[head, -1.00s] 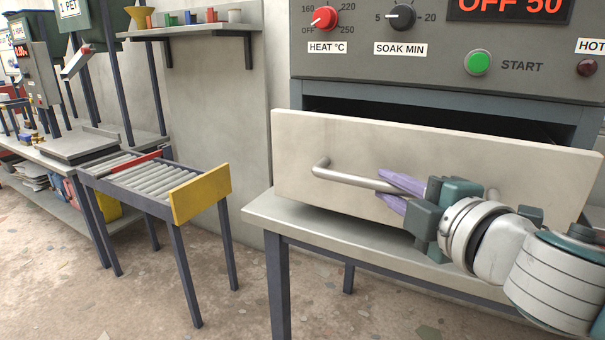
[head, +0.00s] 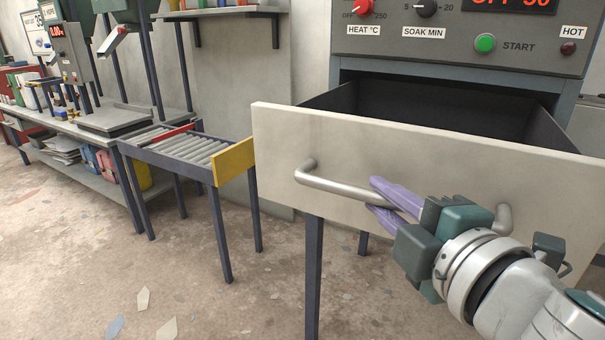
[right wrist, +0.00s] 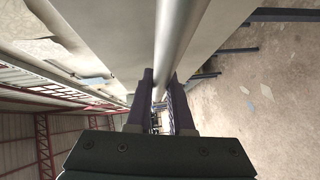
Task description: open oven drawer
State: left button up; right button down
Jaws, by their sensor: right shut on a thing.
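The oven drawer (head: 280,150) has a pale flat front and is pulled well out of the oven. Its dark inside (head: 430,108) shows and looks empty from here. A grey metal bar handle (head: 335,187) runs along the drawer front. My right gripper (head: 385,197) has its purple fingers shut around the handle bar, near its middle. In the right wrist view the handle bar (right wrist: 178,45) runs between the two dark fingers (right wrist: 160,95). My left gripper is not in view.
The oven panel above has a red heat knob (head: 370,8), a soak knob (head: 427,7) and a green start button (head: 485,43). A roller conveyor (head: 190,148) with a yellow end plate (head: 233,161) stands to the left. The floor between is clear.

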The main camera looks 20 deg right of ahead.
jog(key=shift+s+a, duration=0.4)
jog(key=shift+a, duration=0.05)
jog(key=c, duration=0.8)
grip_release()
jog(key=s+r+b, duration=0.1)
jog(key=s, duration=0.8)
jog(key=shift+s+a+r, duration=0.2)
jog(key=shift+s+a, duration=0.15)
jog(key=shift+s, duration=0.05)
jog(key=shift+r, duration=0.1)
